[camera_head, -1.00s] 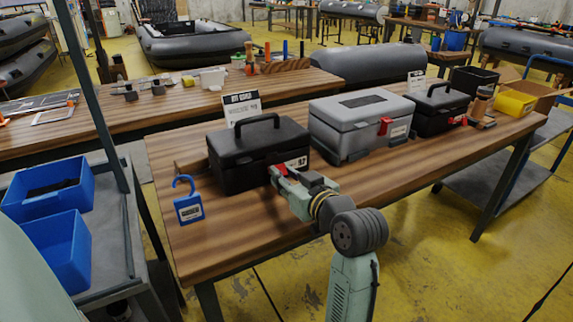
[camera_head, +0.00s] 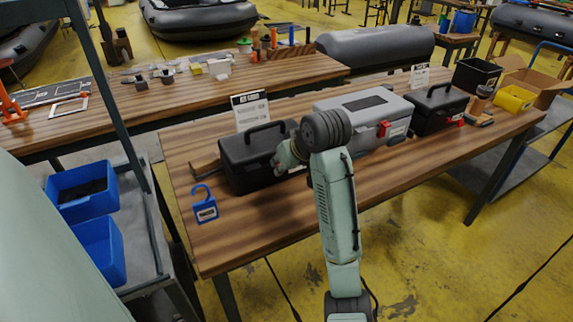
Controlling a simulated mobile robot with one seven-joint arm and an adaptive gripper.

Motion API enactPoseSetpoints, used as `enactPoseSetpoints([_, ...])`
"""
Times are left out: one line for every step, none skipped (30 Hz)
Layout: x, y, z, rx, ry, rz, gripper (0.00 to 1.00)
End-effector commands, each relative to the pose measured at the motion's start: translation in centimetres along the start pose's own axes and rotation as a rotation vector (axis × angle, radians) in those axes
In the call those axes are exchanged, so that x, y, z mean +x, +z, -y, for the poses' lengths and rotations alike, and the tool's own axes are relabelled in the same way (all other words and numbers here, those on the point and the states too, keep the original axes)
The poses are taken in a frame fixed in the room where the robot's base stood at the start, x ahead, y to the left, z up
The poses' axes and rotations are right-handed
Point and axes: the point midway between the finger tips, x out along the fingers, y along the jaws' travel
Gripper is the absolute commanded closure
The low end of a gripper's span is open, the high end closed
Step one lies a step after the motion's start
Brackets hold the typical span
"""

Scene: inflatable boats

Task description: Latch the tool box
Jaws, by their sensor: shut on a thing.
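A black tool box (camera_head: 240,161) with a top handle stands at the left end of the wooden table, its lid down. My gripper (camera_head: 279,163) is at the box's front face, mostly hidden behind my own wrist and arm. It is shut at the place of the front latch. The latch and fingertips are hidden, so I cannot see how the latch sits. A grey tool box (camera_head: 350,112) with a red latch (camera_head: 384,129) stands to the right. Another black tool box (camera_head: 437,112) stands beyond it, with a red latch (camera_head: 461,123) low on its front.
A sign (camera_head: 250,108) stands behind the near black box. Blue bins (camera_head: 85,190) sit on a cart at left. The table's front strip is clear.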

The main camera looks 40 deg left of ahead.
Motion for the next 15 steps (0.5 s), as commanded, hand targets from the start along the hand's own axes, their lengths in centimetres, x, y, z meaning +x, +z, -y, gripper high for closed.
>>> enactPoseSetpoints([0.00,-0.13,-0.04,0.000,0.001,0.013,1.00])
enactPoseSetpoints([0.02,-0.17,-0.03,0.000,0.000,0.020,1.00])
enactPoseSetpoints([0.03,-0.22,-0.02,0.000,0.000,0.026,1.00])
enactPoseSetpoints([0.03,-0.25,-0.01,0.000,0.000,0.031,1.00])
enactPoseSetpoints([0.04,-0.28,-0.01,-0.001,0.000,0.034,1.00])
enactPoseSetpoints([0.06,-0.29,0.00,-0.001,0.000,0.038,1.00])
enactPoseSetpoints([0.07,-0.29,0.00,0.000,0.000,0.041,1.00])
enactPoseSetpoints([0.08,-0.29,0.01,0.000,0.000,0.042,1.00])
enactPoseSetpoints([0.09,-0.29,0.01,0.000,-0.001,0.044,1.00])
enactPoseSetpoints([0.09,-0.29,0.01,0.000,-0.001,0.044,1.00])
enactPoseSetpoints([0.10,-0.28,0.02,0.000,-0.001,0.045,1.00])
enactPoseSetpoints([0.10,-0.28,0.02,0.000,-0.001,0.045,1.00])
enactPoseSetpoints([0.10,-0.28,0.02,0.000,-0.001,0.045,1.00])
enactPoseSetpoints([0.10,-0.28,0.03,0.000,-0.001,0.044,1.00])
enactPoseSetpoints([0.10,-0.28,0.03,0.000,-0.001,0.044,1.00])
